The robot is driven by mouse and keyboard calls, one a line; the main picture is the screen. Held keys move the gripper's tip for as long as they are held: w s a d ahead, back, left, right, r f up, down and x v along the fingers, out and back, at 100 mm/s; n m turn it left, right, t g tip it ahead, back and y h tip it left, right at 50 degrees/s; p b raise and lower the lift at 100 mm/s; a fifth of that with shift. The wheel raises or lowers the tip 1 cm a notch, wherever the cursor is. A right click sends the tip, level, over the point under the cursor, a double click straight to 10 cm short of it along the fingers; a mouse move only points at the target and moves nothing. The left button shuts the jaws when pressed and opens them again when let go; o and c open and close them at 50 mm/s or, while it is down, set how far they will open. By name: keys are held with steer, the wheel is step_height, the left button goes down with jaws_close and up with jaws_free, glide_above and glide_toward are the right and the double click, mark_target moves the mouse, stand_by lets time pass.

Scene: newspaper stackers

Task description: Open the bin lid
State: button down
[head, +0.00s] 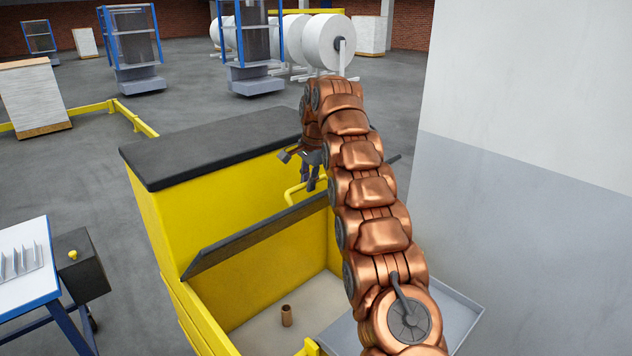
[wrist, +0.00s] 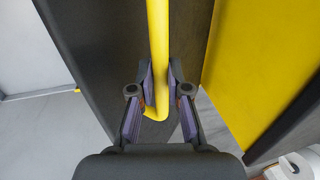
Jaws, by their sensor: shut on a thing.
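The yellow bin (head: 155,215) stands in the middle of the head view, with a black top ledge (head: 215,148) at its back. Its dark lid (head: 250,238) is raised and tilted up, seen nearly edge-on, so part of the inside shows. A yellow bar handle (head: 291,194) sits on the lid's far side. My gripper (head: 313,180) is at this handle, partly hidden by my arm. In the wrist view my gripper (wrist: 160,75) has its two fingers shut around the handle (wrist: 158,35), in front of the dark lid (wrist: 105,50).
A small copper-coloured cylinder (head: 287,316) stands inside the bin. A grey-white wall or pillar (head: 530,150) rises close on the right. A white-topped blue table (head: 25,265) and a dark box (head: 82,268) are at the left. Open floor lies behind the bin.

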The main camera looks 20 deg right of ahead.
steer(key=shift+w+a, duration=0.45)
steer(key=shift+a, duration=0.05)
steer(key=shift+w+r+p, duration=0.1)
steer(key=shift+p, duration=0.2)
steer(key=c, duration=1.6)
jaws_free()
steer(key=o, duration=0.3)
steer(key=shift+w, duration=0.2)
steer(key=shift+o, duration=0.8)
steer(key=shift+s+d, duration=0.1)
steer(key=shift+d, duration=0.1)
steer(key=shift+r, duration=0.1)
steer(key=shift+s+d, duration=0.15)
steer(key=shift+s, duration=0.15)
